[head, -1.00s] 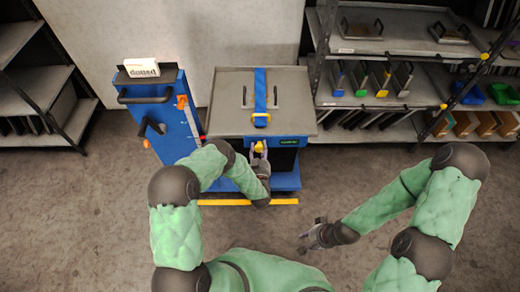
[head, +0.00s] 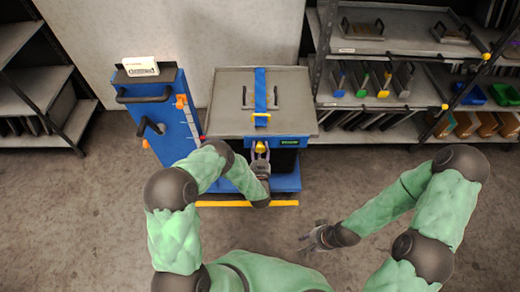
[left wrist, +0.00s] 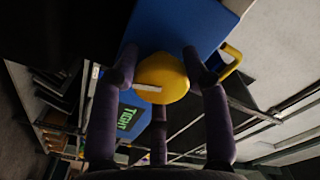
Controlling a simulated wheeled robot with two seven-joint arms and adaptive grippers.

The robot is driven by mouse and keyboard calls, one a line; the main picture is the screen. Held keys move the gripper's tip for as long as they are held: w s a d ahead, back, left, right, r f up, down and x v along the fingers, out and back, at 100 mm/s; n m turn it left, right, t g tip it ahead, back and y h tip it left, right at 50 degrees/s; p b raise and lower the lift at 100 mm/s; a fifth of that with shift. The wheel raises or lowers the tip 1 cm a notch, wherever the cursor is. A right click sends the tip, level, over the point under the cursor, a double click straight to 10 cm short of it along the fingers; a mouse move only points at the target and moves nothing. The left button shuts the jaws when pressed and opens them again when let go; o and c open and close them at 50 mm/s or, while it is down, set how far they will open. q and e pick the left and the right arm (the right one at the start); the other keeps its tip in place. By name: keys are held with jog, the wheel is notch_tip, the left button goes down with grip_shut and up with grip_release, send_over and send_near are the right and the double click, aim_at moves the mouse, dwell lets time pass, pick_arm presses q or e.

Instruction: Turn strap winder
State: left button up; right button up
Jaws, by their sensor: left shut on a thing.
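The strap winder's yellow knob (head: 260,147) sits at the front of the blue cart, below a metal die plate (head: 225,115). My left gripper (head: 260,153) is shut on the knob. In the left wrist view its dark fingers surround the yellow knob (left wrist: 163,78), which bears a white mark. A small display (left wrist: 128,118) beside it reads TIGHT in green. My right gripper (head: 304,243) is empty, its fingers apart, over the floor to the right of the cart.
A blue side panel (head: 175,115) with black handles and an orange clip stands left of the plate, a white box (head: 141,66) on top. Shelves with dies (head: 385,80) stand at the right, more shelves (head: 35,90) at the left. Open floor lies in front.

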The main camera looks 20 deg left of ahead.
pick_arm(q)
jog(key=shift+s+a+f, duration=0.1)
jog(key=shift+a+f, duration=0.05)
jog(key=shift+f, duration=0.05)
jog(key=o, duration=1.1)
jog(key=shift+o, duration=0.2)
jog(key=shift+r, duration=0.1)
jog(key=v, duration=1.2)
